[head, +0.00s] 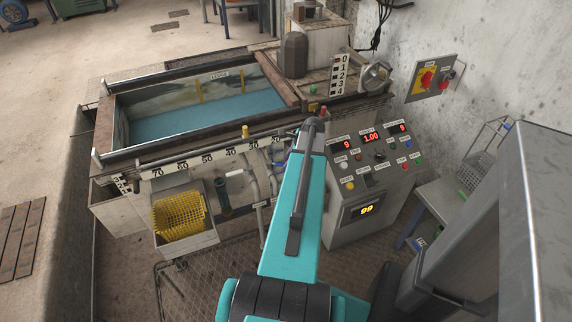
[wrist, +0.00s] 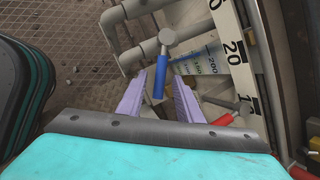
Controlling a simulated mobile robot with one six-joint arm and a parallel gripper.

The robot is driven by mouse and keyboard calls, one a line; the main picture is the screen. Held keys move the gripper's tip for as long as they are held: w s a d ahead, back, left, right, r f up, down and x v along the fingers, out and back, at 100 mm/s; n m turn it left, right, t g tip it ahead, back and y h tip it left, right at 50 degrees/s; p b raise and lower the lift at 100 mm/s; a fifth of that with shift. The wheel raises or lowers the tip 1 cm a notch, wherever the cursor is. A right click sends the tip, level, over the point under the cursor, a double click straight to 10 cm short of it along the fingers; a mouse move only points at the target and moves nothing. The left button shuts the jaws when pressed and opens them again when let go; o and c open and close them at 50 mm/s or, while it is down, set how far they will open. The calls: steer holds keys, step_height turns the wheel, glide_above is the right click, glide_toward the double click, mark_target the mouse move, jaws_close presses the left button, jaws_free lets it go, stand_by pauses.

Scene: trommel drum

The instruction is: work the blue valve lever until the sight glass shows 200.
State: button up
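The blue valve lever (wrist: 161,76) shows in the wrist view, a blue grip hanging from a round grey valve head on pipework. My gripper (wrist: 160,82) is open, with one lilac finger on each side of the blue grip in the picture. I see gaps on both sides; whether the grip lies at fingertip depth I cannot tell. A pale graduated plate (wrist: 197,66), with 200 near its top and lower numbers below, stands just behind and right of the lever. Its liquid level is not readable. In the head view my arm hides the gripper.
A red handle (wrist: 223,119) and a numbered scale strip (wrist: 234,52) are right of my gripper. Grey pipes (wrist: 119,38) run at the upper left. The head view shows a water tank (head: 205,115), yellow basket (head: 180,214) and control panel (head: 372,165).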

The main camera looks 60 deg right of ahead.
steer(key=shift+s+r, duration=0.1)
steer(key=v, duration=1.3)
steer(key=shift+r, duration=0.25)
